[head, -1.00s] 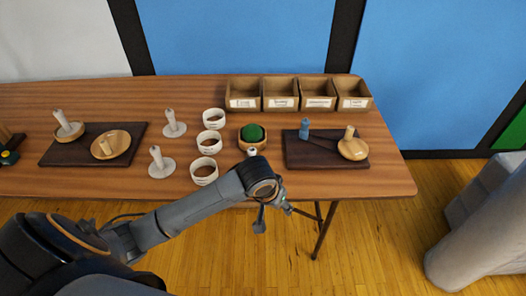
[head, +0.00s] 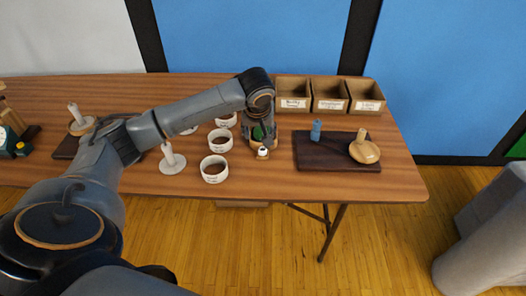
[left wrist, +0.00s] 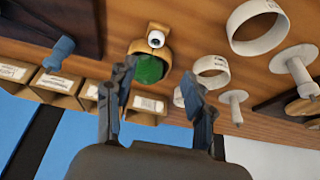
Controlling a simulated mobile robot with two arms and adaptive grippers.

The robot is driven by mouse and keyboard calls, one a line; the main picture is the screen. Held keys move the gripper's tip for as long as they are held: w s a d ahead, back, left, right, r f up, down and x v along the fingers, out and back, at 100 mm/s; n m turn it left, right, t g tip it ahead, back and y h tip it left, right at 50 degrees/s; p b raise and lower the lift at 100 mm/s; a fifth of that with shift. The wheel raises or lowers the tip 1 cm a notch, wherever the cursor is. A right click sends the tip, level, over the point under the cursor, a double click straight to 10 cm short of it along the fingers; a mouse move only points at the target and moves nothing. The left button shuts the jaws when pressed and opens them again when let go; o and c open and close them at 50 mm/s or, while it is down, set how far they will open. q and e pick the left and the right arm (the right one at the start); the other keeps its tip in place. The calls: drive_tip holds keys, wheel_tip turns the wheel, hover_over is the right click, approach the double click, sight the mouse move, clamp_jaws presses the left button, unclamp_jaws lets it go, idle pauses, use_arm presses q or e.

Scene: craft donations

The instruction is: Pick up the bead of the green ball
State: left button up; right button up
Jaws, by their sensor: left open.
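The green ball (head: 258,132) sits in a round wooden holder near the middle of the table, largely hidden behind my left gripper in the head view. It shows in the left wrist view (left wrist: 149,69) between the fingers. A small white bead (head: 263,152) with a dark hole is on the front side of the holder; it also shows in the left wrist view (left wrist: 156,39), just beyond the green ball. My left gripper (left wrist: 156,76) is open and empty, pointing down over the ball. Whether the fingers touch anything cannot be told. My right gripper is out of view.
White rings (head: 215,169) stand left of the ball, with a white peg stand (head: 172,158) beyond them. Labelled boxes (head: 329,105) line the back edge.

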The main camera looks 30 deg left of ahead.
use_arm(q)
approach(263, 147)
drive_tip(key=f, duration=0.3)
drive_tip(key=shift+a, duration=0.35)
drive_tip(key=x, duration=0.5)
drive_tip(key=shift+w+d+f, duration=0.1)
drive_tip(key=shift+w+d, duration=0.1)
drive_tip(key=shift+w, duration=0.05)
drive_tip(key=c, duration=0.8)
